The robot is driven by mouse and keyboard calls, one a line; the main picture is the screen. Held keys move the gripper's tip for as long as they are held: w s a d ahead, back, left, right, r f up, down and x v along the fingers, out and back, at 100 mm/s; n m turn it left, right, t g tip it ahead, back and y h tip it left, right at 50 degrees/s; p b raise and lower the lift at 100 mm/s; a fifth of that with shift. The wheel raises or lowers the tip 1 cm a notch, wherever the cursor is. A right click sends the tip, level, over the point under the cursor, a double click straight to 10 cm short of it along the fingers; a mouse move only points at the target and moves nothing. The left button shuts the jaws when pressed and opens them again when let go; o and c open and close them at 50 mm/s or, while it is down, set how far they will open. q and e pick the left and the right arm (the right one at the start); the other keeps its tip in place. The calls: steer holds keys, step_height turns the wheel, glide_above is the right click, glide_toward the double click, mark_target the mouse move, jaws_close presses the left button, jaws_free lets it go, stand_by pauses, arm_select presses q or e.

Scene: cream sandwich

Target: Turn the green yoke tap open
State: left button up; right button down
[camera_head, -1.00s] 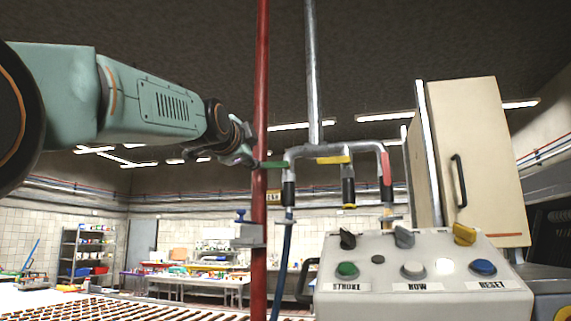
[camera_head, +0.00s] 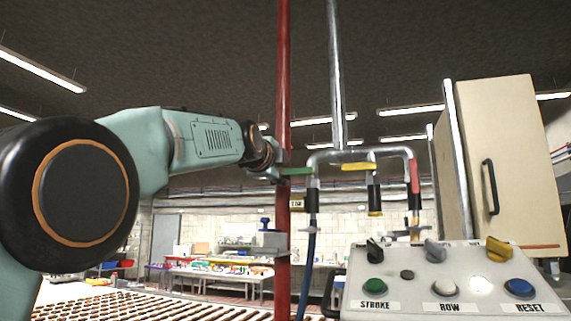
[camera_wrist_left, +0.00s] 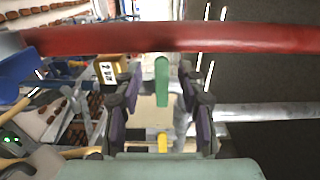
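The green tap handle (camera_head: 297,171) sticks out sideways, roughly level, from the left branch of the grey pipe yoke (camera_head: 330,156). My left gripper (camera_head: 280,171) is at the left end of this handle, beside the red vertical pipe (camera_head: 284,80). In the left wrist view the green handle (camera_wrist_left: 161,80) stands between the two purple-padded fingers of my left gripper (camera_wrist_left: 157,92), with gaps on both sides. The gripper is open. In the head view its fingertips are partly hidden by the red pipe. My right gripper is not in view.
The yoke also carries a yellow handle (camera_head: 359,167), level, and a red handle (camera_head: 414,176), pointing up and down. The red pipe crosses close to my gripper in the wrist view (camera_wrist_left: 240,38). A control box (camera_head: 455,270) with buttons stands at lower right.

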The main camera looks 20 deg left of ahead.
arm_select(q)
steer(key=shift+w+d+r, duration=0.1)
steer(key=shift+w+r, duration=0.05)
steer(key=shift+w, duration=0.35)
steer(key=shift+w+d+p, duration=0.35)
steer(key=shift+d+p, duration=0.2)
steer(key=shift+w+a, duration=0.1)
steer(key=shift+a, duration=0.35)
steer(key=shift+c, duration=0.6)
steer(key=shift+d, duration=0.3)
steer(key=c, duration=0.5)
jaws_close()
